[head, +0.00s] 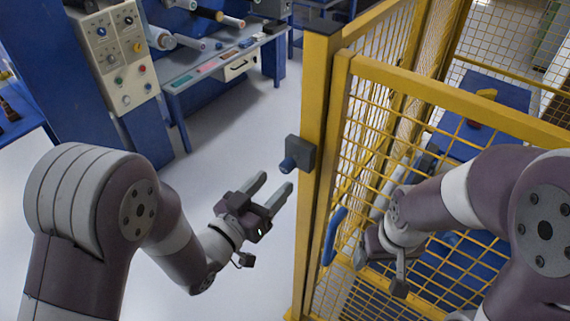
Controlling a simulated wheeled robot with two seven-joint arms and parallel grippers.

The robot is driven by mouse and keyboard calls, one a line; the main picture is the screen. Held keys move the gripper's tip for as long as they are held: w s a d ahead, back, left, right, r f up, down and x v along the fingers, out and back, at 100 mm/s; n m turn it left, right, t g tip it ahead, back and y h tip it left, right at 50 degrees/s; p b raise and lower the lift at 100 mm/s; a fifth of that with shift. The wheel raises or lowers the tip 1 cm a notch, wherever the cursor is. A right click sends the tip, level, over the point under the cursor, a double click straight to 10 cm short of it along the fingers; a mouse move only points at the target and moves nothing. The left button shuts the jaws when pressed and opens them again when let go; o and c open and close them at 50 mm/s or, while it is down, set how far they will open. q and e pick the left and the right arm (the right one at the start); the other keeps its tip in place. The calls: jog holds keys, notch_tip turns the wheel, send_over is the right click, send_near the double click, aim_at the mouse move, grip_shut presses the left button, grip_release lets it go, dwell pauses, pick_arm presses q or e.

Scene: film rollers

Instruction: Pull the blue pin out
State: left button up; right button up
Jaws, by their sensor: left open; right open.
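The blue pin (288,163) sticks out to the left of a dark block (302,153) on the yellow post of a mesh fence. My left gripper (272,188) is open, its two grey fingers pointing up and right toward the post. Its fingertips show just below and left of the pin, with nothing between them. My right gripper (368,256) is in front of the yellow mesh gate, right of the post and beside a blue handle (333,236). It is open, but its fingers are hard to make out.
The yellow mesh gate (450,96) fills the right side, with blue equipment (497,92) behind it. A blue machine with a control panel (117,52) and a shelf (222,58) with rollers stands at the back left. The grey floor between is clear.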

aim_at(284, 170)
pick_arm(q)
jog(key=x, duration=0.6)
jog(key=shift+w+a+f+p, duration=0.3)
jog(key=shift+w+f+p, duration=0.05)
jog(key=shift+w+p, duration=0.05)
jog(key=shift+w+d, duration=0.1)
jog(key=shift+s+d+r, duration=0.15)
jog(key=shift+s, duration=0.1)
jog(key=shift+w, duration=0.25)
jog(key=shift+c, duration=0.6)
grip_shut()
jog(key=shift+f+b, duration=0.3)
jog(key=shift+b, duration=0.05)
jog(key=shift+r, duration=0.25)
jog(key=shift+o, duration=0.6)
grip_release()
pick_arm(e)
jog(key=shift+w+r, duration=0.15)
jog(key=shift+w, duration=0.35)
